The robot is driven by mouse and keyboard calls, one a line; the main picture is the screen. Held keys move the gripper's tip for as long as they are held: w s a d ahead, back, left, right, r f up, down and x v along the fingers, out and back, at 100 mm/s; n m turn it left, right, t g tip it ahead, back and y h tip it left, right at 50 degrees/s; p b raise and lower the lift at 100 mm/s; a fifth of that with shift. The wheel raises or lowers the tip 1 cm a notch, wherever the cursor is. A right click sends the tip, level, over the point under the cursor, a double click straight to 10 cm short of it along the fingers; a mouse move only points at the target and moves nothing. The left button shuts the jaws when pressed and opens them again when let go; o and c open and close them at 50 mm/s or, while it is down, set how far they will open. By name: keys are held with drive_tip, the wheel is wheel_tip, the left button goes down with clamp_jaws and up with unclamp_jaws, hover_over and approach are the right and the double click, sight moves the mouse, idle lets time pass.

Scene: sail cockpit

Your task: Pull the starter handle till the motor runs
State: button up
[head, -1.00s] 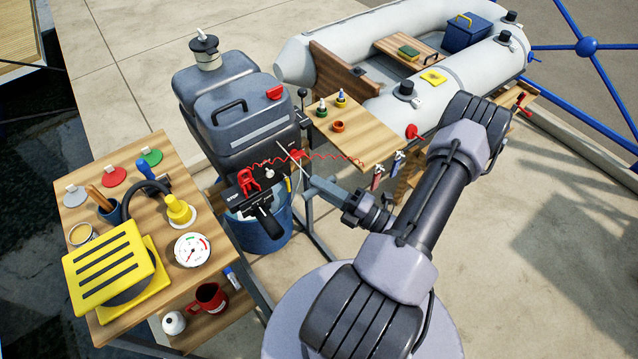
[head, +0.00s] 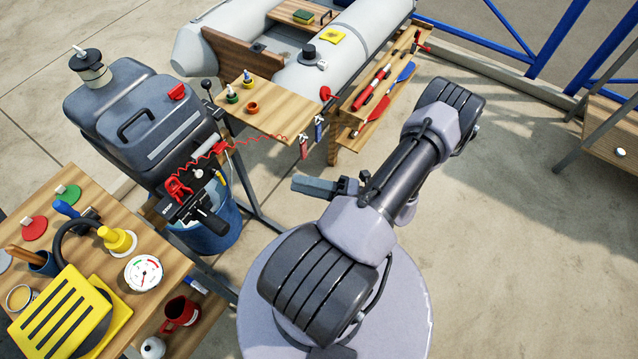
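The grey outboard motor (head: 140,120) stands at the left with a black handle on top and a red cap. On its front, a pale grey bar (head: 207,150) sits above the red clip and black tiller (head: 203,216); it may be the starter handle, but it is too small to be sure. My gripper (head: 298,185) is to the right of the motor, clear of it, with its fingers pointing left. I see no object in it and no cord reaching it. Its fingers overlap from this side, so their gap is hidden.
A blue bucket (head: 215,232) stands under the motor. A red coiled cord (head: 262,140) runs from the motor to the small wooden shelf (head: 275,115). The wooden bench (head: 180,262) is at the lower left, the inflatable boat (head: 345,45) behind.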

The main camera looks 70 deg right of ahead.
drive_tip(key=v, duration=0.4)
drive_tip(key=shift+s, duration=0.2)
